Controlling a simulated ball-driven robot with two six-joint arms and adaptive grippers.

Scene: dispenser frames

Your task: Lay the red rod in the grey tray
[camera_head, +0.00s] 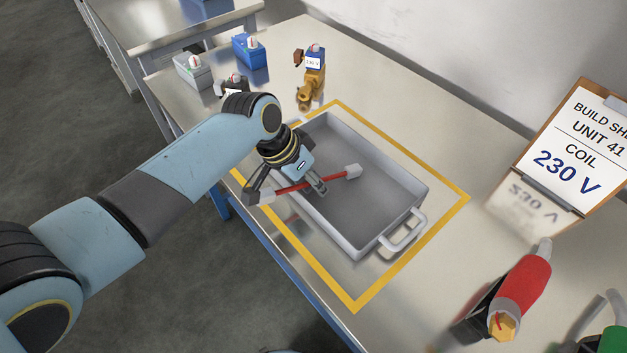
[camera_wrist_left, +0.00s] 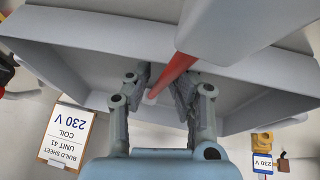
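The red rod (camera_head: 327,179) has pale grey end caps. It also shows in the left wrist view (camera_wrist_left: 178,70), running between the two finger pads. My left gripper (camera_head: 291,189) appears shut on the rod and holds it slantwise over the left wall of the grey tray (camera_head: 411,212). One end cap is over the tray's inside and the other is outside its left wall. The tray looks empty and stands inside a yellow outline on the bench. In the left wrist view, the tray (camera_wrist_left: 75,75) spans the background behind my left gripper (camera_wrist_left: 160,92). My right gripper is not in view.
A brass valve (camera_head: 311,90) with a blue coil stands behind the tray. Grey (camera_head: 193,70), blue (camera_head: 250,52) and dark boxes stand at the back left. A clipboard (camera_head: 575,150) reading "COIL 230 V" is at the right. A red tool (camera_head: 524,284) is at the front right.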

